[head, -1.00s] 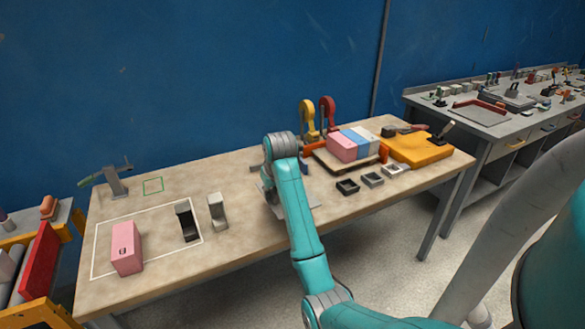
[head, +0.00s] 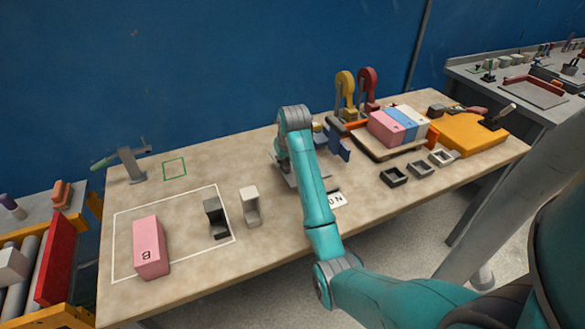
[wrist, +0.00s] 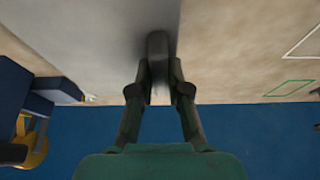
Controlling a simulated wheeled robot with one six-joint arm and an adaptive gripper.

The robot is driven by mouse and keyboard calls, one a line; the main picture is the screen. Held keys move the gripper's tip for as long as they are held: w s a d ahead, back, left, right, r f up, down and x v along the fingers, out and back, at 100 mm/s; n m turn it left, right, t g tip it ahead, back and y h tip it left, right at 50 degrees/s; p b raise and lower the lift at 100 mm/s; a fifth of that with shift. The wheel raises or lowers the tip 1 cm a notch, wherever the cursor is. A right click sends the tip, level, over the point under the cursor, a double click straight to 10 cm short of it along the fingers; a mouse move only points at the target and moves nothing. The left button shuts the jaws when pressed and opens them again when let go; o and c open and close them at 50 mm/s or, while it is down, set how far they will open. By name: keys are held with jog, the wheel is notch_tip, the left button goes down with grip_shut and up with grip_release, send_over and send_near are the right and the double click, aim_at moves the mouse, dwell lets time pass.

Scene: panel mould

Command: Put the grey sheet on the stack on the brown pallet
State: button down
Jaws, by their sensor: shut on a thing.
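The grey sheet (wrist: 95,30) fills the upper left of the wrist view. My gripper (wrist: 158,92) is shut on a dark upright part at the sheet, which looks like its handle. In the head view the sheet (head: 286,172) is mostly hidden behind my arm, over the middle of the table; whether it touches the tabletop I cannot tell. The brown pallet (head: 366,147) lies to the right. On it stands the stack, a row of pink (head: 384,128), blue (head: 403,122) and white (head: 416,120) blocks.
Yellow and red clamps (head: 345,90) stand behind the pallet. Small open trays (head: 393,176) lie in front of it, a yellow block (head: 470,134) to its right. A pink block (head: 150,247), dark bracket (head: 215,217) and pale bracket (head: 249,206) stand at left.

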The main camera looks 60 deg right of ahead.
jog(key=shift+f, duration=2.5)
jog(key=shift+f, duration=0.1)
jog(key=c, duration=1.1)
grip_release()
jog(key=shift+c, duration=0.2)
